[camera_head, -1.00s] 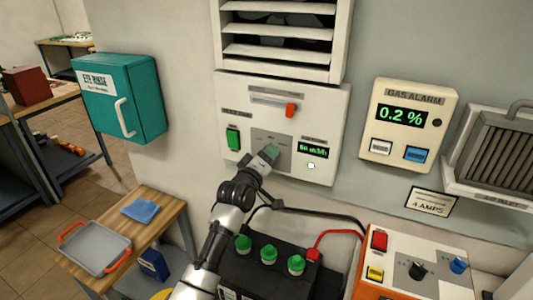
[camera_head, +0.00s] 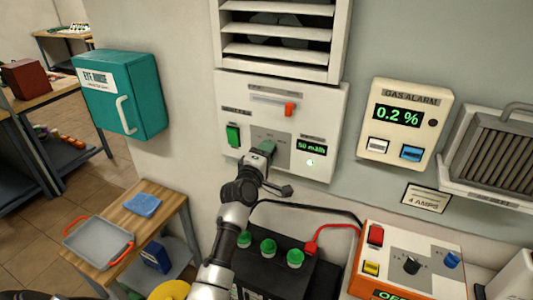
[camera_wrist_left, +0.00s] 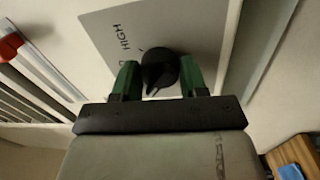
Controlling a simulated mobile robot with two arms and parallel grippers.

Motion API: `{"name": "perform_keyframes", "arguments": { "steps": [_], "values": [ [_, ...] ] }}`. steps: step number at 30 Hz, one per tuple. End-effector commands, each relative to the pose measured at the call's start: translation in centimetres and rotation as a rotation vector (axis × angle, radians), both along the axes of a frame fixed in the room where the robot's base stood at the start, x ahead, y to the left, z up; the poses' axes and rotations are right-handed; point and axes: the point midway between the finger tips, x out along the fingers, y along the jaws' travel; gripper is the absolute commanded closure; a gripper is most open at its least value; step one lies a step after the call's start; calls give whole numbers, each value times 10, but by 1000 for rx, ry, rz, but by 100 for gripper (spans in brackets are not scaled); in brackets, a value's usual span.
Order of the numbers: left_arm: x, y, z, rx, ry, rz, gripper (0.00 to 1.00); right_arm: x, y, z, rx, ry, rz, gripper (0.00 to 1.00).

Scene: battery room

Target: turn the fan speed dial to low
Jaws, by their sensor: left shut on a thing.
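The fan control panel (camera_head: 318,172) is a white wall unit below a louvred vent, with a grey dial plate (camera_head: 284,142). My left gripper (camera_head: 262,150) is at this plate and hides the fan speed dial in the head view. In the left wrist view the dial (camera_wrist_left: 158,68) is a black knob between the green fingertips of my left gripper (camera_wrist_left: 160,80), which is shut on it. Its pointed end faces down and slightly left there. A HIGH label (camera_wrist_left: 122,38) shows on the plate. The panel's green display (camera_head: 312,147) seems to read 50. My right gripper is not in view.
A green switch (camera_head: 233,134) and a red-orange slider (camera_head: 289,110) are on the panel. A gas alarm (camera_head: 408,121) hangs to the right. Below stand a black battery (camera_head: 275,272) with green caps and an orange charger (camera_head: 415,260). A teal eye rinse box (camera_head: 120,95) is left.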

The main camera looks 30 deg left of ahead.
Motion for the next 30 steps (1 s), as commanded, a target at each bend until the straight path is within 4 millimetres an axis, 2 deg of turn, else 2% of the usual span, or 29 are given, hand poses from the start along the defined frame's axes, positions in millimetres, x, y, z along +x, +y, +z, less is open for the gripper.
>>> {"name": "perform_keyframes", "arguments": {
  "steps": [9, 10, 14, 23, 26, 30],
  "values": [
    [0, 1, 1, -5, -2, 0, 81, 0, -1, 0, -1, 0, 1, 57],
    [0, 1, 1, -5, -2, 0, 52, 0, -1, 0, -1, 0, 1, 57],
    [0, 0, 1, -4, -2, 1, 32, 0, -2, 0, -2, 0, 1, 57],
    [-1, 0, 0, -3, -1, 0, 32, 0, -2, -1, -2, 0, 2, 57],
    [-8, -1, -2, -3, -1, 0, 32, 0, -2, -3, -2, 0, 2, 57],
    [-30, -2, -5, -3, 0, 1, 32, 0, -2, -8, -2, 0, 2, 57]
  ]
}}
